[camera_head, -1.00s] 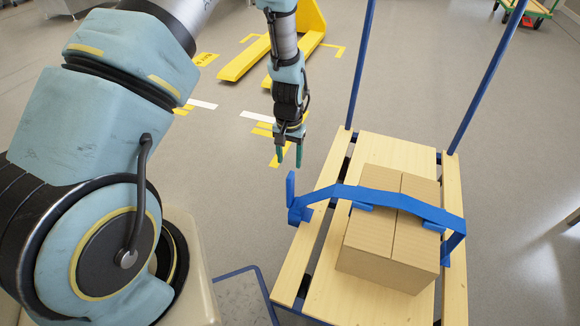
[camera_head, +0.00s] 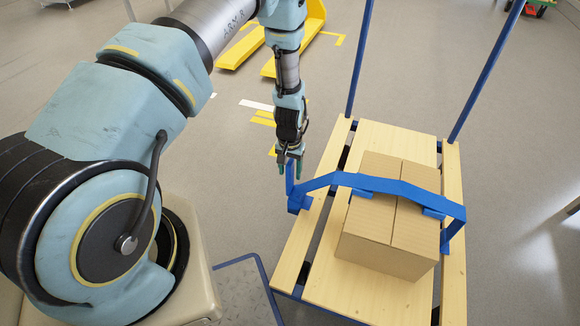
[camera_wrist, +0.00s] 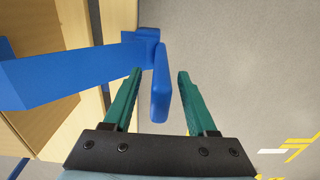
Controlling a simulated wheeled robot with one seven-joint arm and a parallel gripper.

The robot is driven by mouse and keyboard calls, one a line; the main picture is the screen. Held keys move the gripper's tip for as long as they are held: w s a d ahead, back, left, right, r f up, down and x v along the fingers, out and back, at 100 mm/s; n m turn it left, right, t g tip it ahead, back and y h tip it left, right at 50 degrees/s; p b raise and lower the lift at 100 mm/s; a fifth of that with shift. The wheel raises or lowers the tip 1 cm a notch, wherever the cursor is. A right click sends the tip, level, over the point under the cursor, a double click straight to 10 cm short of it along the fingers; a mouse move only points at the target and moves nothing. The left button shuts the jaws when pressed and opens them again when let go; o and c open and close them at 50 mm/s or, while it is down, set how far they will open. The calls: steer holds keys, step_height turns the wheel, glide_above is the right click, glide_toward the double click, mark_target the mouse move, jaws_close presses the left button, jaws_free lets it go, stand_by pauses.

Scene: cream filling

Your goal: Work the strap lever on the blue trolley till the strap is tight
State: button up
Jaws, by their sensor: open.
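The blue trolley has a pale wooden deck (camera_head: 292,262) and blue posts. A blue strap (camera_head: 385,184) runs across the top of a cardboard box (camera_head: 378,225) on the deck. The upright blue strap lever (camera_head: 290,178) stands at the strap's left end, and it also shows in the wrist view (camera_wrist: 161,85). My gripper (camera_head: 290,170) is open at the upper part of the lever. In the wrist view, the lever lies between the two green fingers (camera_wrist: 159,75), nearer the left one. I cannot tell whether a finger touches it.
A yellow pallet truck (camera_head: 295,40) stands on the grey floor at the back. A blue rail (camera_head: 262,275) stands left of the trolley's near end. The floor (camera_head: 515,190) right of the trolley is clear.

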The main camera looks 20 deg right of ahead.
jaws_close()
stand_by(0.4)
stand_by(0.4)
